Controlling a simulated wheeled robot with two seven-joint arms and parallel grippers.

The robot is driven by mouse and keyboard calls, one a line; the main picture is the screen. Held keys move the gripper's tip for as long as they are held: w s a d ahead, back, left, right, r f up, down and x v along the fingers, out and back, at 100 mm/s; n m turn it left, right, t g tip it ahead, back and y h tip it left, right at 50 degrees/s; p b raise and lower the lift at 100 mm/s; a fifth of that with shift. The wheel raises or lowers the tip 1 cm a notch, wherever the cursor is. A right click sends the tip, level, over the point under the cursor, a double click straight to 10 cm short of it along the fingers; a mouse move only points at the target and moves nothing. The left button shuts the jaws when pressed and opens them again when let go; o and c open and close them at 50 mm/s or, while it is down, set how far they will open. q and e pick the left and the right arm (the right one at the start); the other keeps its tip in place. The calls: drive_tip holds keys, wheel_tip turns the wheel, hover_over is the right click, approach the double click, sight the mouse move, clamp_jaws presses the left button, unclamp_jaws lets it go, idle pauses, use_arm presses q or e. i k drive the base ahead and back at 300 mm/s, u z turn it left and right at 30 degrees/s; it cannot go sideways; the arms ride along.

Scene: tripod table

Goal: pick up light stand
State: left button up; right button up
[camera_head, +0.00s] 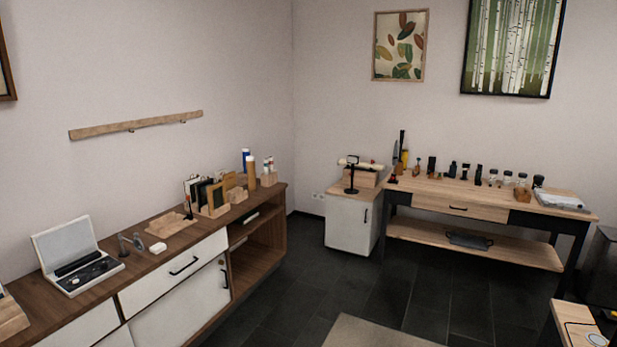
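A small black stand (351,178) with an upright post and a round base stands near the front of the white cabinet (347,225) in the back corner. It looks most like the light stand, but it is too small to be sure. A pale horizontal rod (361,165) shows at its top, and a wooden box sits behind it. Neither of my grippers shows in the head view.
A long sideboard (185,247) runs along the left wall, with an open case (75,262) and several small items on it. A workbench (465,192) with several bottles stands at the back right. A wooden table corner (567,325) shows at lower right. Dark floor between them is clear, with a beige rug (370,333).

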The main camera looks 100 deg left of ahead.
sight(351, 191)
drive_tip(key=u, duration=2.95)
drive_tip(key=i, duration=1.8)
drive_tip(key=z, duration=0.2)
drive_tip(key=i, duration=2.05)
drive_tip(key=u, duration=0.5)
drive_tip(key=i, duration=2.15)
drive_tip(key=u, duration=0.65)
drive_tip(key=i, duration=1.1)
drive_tip(key=u, duration=0.2)
